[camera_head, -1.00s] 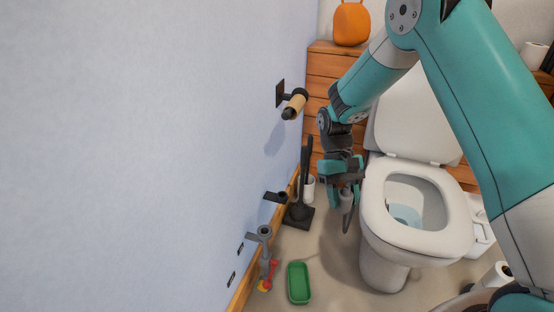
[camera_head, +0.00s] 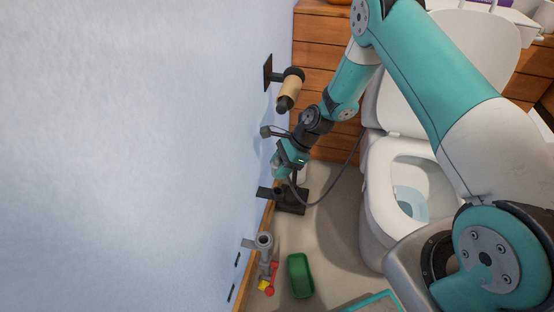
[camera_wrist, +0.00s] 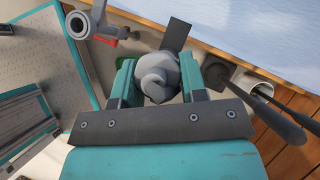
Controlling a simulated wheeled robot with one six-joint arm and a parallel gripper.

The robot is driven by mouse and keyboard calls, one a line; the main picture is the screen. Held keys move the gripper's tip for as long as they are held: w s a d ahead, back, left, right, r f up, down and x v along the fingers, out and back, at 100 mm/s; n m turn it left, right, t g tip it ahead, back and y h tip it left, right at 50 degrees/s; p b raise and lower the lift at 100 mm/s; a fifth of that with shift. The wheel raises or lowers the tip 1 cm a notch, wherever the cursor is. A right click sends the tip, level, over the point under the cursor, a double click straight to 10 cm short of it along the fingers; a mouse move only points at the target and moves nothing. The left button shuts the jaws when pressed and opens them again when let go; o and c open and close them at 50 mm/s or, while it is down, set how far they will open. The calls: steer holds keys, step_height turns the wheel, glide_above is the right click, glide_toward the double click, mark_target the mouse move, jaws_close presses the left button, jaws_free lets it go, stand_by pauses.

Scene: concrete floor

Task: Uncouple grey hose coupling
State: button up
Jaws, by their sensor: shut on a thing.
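My gripper (camera_head: 286,168) is close to the wall, above a small black wall holder (camera_head: 265,193). In the wrist view its two teal fingers (camera_wrist: 157,84) are shut on a grey rounded hose piece (camera_wrist: 158,74). A thin dark hose (camera_head: 330,197) runs from the gripper and curves up to the right. A grey wall fitting (camera_head: 264,246) with a ring-shaped top, a red lever and a yellow part sits lower on the wall, apart from my gripper. It also shows in the wrist view (camera_wrist: 79,25). I cannot tell whether the held piece touches the holder.
A green tray (camera_head: 300,276) lies on the floor beside the fitting. A toilet (camera_head: 404,165) stands to the right. Floor between tray and toilet is clear.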

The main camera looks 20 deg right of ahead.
steer(key=shift+d+r, duration=0.1)
stand_by(0.3)
steer(key=b, duration=0.3)
glide_above(273, 192)
steer(key=d, duration=0.2)
steer(key=shift+d+f, duration=0.15)
steer(key=shift+f, duration=2.8)
steer(key=shift+p, duration=0.45)
steer(key=shift+f+b, duration=0.95)
steer(key=shift+f, duration=0.55)
steer(key=o, duration=1.2)
steer(key=shift+r, duration=0.1)
steer(key=p+v, duration=0.4)
steer(key=v, duration=1.3)
steer(key=shift+s+d+p, duration=0.15)
steer(key=shift+d+p, duration=0.1)
steer(key=shift+p, duration=0.1)
